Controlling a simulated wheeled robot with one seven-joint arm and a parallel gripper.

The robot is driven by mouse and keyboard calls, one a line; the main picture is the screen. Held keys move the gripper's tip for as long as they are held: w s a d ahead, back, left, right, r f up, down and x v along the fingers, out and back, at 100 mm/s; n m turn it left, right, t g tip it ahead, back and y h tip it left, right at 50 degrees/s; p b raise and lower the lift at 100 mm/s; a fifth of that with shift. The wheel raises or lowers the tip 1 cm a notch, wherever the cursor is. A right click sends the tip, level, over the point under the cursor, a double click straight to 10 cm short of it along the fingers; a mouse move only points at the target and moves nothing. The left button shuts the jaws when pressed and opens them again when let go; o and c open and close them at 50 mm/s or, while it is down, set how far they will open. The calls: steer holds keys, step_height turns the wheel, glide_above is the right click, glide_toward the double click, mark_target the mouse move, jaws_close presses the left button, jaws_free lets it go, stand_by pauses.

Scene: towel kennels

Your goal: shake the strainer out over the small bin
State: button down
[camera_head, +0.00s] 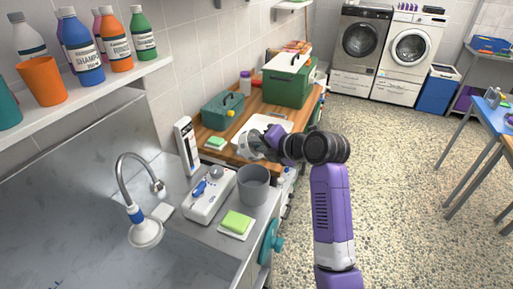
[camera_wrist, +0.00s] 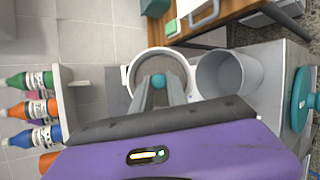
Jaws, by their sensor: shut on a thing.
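The strainer is a shallow grey round dish with a pale rim (camera_wrist: 128,78) and a teal knob (camera_wrist: 158,81) in its middle. My gripper (camera_wrist: 160,88) is shut on the knob in the wrist view. In the head view my gripper (camera_head: 262,147) is above the far end of the counter, with the grey-white strainer (camera_head: 246,146) partly hidden at its tip. The small bin (camera_head: 254,187) is a grey open cup standing on the counter, nearer than the gripper. In the wrist view the bin (camera_wrist: 244,76) is just right of the strainer, its inside looking empty.
A white device (camera_head: 211,204) stands left of the bin, and a green sponge (camera_head: 237,221) on a white dish lies in front. A tap with a shower head (camera_head: 146,234) hangs over the sink. Toolboxes (camera_head: 288,82) stand behind on the wooden top. Bottles line the left shelf.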

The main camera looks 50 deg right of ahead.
mark_target(255, 154)
steer(key=shift+s+f+m+t+b, duration=0.15)
steer(key=shift+f+m+t+b, duration=0.55)
steer(key=shift+b, duration=2.4)
steer(key=shift+f+n+t+b, duration=0.2)
steer(key=shift+n+t+b, duration=0.1)
steer(key=shift+t+b, duration=0.2)
steer(key=b, duration=0.2)
steer(key=shift+f+t+b, duration=0.15)
steer(key=shift+t+b, duration=0.15)
steer(key=shift+t, duration=0.1)
steer(key=t+b, duration=0.1)
steer(key=b, duration=0.5)
steer(key=f+m+t+b, duration=0.1)
steer(key=t+b, duration=0.1)
steer(key=b, duration=0.3)
steer(key=shift+w+f+m+b, duration=0.15)
steer(key=shift+w+m+b, duration=0.15)
steer(key=shift+b, duration=0.05)
steer(key=t+b, duration=0.1)
steer(key=b, duration=0.3)
steer(key=m+t+b, duration=0.1)
steer(key=b, duration=0.3)
steer(key=f+t+b, duration=0.1)
steer(key=b, duration=0.3)
steer(key=shift+w+a+m+t+h, duration=0.15)
steer(key=shift+w+m+t+h, duration=0.1)
steer(key=shift+m+t+h, duration=0.05)
steer(key=shift+b, duration=0.65)
steer(key=shift+r, duration=0.1)
